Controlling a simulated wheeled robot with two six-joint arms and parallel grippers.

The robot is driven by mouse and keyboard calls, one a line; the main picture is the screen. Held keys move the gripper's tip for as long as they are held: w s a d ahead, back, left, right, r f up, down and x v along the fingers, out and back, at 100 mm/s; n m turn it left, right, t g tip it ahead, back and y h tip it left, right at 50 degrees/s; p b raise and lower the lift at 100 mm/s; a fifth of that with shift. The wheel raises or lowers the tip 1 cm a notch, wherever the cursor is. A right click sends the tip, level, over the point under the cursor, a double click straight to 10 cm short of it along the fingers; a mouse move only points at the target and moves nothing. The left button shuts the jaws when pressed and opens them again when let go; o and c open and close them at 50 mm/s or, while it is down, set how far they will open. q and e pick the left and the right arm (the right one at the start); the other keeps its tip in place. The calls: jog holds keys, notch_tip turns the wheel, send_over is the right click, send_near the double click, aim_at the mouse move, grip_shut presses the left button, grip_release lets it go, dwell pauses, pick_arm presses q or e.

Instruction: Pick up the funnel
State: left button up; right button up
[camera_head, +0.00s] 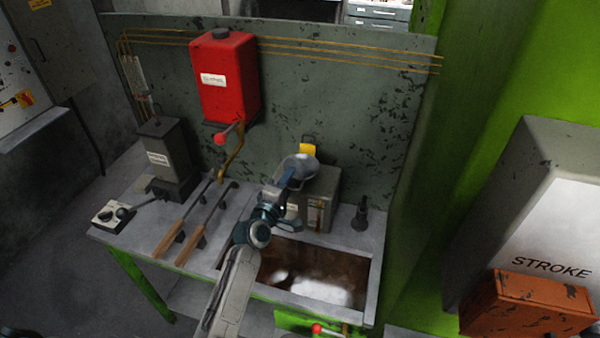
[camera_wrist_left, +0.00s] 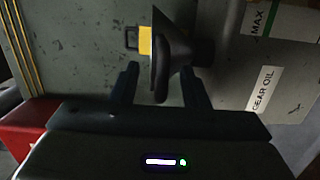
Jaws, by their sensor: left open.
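The funnel (camera_head: 301,162) is a grey flared piece at the grey box (camera_head: 322,200) on the bench, in front of the back panel. In the left wrist view the funnel (camera_wrist_left: 178,48) looks dark, with its wide rim to the left and a narrower part to the right. My left gripper (camera_head: 290,179) is at the funnel and hides part of it. In the left wrist view its fingers (camera_wrist_left: 160,70) are apart, with the lower part of the funnel between them. I cannot tell whether they touch it. My right gripper is not in view.
A red tank (camera_head: 226,80) hangs on the panel. Two wooden-handled tools (camera_head: 190,235) lie left of my arm. An open basin (camera_head: 310,275) is in the bench top. A small dark object (camera_head: 360,217) stands at right. A yellow tag (camera_head: 307,149) is behind the funnel.

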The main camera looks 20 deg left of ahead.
pick_arm(q)
jog(key=shift+s, duration=0.1)
grip_shut()
jog(key=shift+r, duration=0.1)
notch_tip(320, 180, up, 21)
dwell(1.2)
